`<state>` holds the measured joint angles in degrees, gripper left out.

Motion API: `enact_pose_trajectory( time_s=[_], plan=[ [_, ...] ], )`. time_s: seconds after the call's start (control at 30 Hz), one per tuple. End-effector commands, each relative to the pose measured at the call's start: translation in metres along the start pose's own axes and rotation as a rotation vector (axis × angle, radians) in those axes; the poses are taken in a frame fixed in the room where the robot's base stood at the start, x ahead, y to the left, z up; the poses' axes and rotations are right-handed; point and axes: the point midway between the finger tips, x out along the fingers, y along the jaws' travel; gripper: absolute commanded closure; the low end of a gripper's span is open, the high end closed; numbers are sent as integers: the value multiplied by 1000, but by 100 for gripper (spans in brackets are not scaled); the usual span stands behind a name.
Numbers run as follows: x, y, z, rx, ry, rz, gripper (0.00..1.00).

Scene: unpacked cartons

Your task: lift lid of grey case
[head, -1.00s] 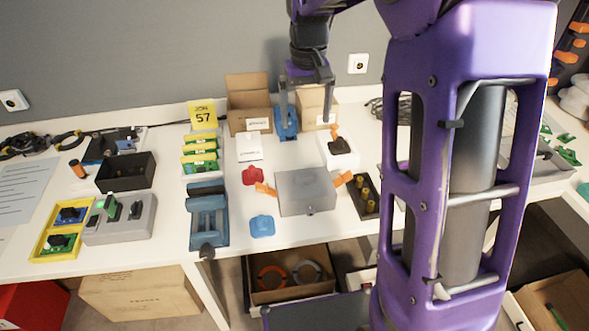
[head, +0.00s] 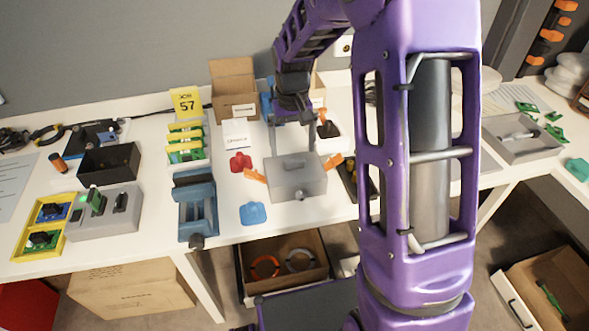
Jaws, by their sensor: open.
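The grey case (head: 297,184) sits near the front of the white table, with its lid (head: 293,164) shut and a raised handle on top. Orange clips or handles (head: 256,175) stick out at its left and right sides. A small round knob shows low on its front. My gripper (head: 292,147) points down just behind and above the lid, its two fingers apart and empty. I cannot tell from this view whether the fingertips touch the lid.
A blue vise-like fixture (head: 196,208) stands to the left, with a red piece (head: 240,162) and a blue piece (head: 253,213) beside the case. A cardboard box (head: 234,92) is at the back. Some bare table lies in front of the case.

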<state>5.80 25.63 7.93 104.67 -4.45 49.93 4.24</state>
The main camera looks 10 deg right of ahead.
Motion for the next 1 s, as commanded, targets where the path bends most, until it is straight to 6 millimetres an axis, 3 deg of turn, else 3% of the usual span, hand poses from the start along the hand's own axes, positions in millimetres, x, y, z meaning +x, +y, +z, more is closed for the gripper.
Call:
enact_pose_trajectory(
  time_s=[0.3,0.57,1.0],
  plan=[
    [45,5,-1,-2,-5,0,0],
    [48,5,-2,-1,-1,0,0],
    [48,5,-2,-1,-1,0,77]
  ],
)
